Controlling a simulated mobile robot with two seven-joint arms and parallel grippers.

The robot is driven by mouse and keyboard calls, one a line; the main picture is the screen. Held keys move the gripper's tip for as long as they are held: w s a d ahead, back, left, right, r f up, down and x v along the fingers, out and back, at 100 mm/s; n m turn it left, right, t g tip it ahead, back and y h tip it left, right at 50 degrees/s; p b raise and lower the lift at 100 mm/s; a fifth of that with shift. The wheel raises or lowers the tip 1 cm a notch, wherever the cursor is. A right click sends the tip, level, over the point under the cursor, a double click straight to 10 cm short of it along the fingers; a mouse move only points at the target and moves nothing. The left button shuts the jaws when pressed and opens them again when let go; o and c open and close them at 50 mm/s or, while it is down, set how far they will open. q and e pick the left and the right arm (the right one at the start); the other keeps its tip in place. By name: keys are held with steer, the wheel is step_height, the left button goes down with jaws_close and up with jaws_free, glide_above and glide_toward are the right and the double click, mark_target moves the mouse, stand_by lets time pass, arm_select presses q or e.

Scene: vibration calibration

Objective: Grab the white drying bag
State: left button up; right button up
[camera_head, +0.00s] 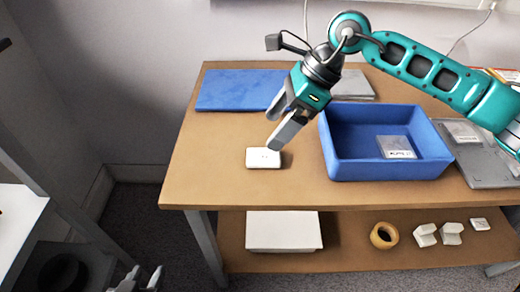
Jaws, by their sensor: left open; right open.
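A small white, rounded rectangular packet (258,160), which looks like the white drying bag, lies flat on the brown table (225,190), left of the blue bin. My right gripper (273,129) comes in from the upper right and points down and left. It is open and empty, its fingertips close to the packet's upper right edge. I cannot tell the exact height gap. My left gripper (140,279) shows only at the bottom left edge, open, low and away from the table top.
A blue bin (390,171) holds a whitish printed packet (396,147). A blue panel (235,89) lies at the back left, a grey flat item (490,168) at the right. The lower shelf holds a white box (284,231), a tan ring (383,236) and small white blocks (425,236).

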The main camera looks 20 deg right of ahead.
mark_target(265, 155)
steer(key=w+d+h, duration=0.2)
steer(key=d, duration=0.2)
steer(key=shift+t, duration=0.3)
steer(key=x, duration=1.2)
steer(key=shift+w+a+b, duration=0.1)
steer(key=shift+a+b, duration=0.05)
steer(key=shift+b, duration=0.2)
steer(key=c, duration=1.1)
steer(key=shift+c, duration=0.2)
steer(key=shift+r, duration=0.2)
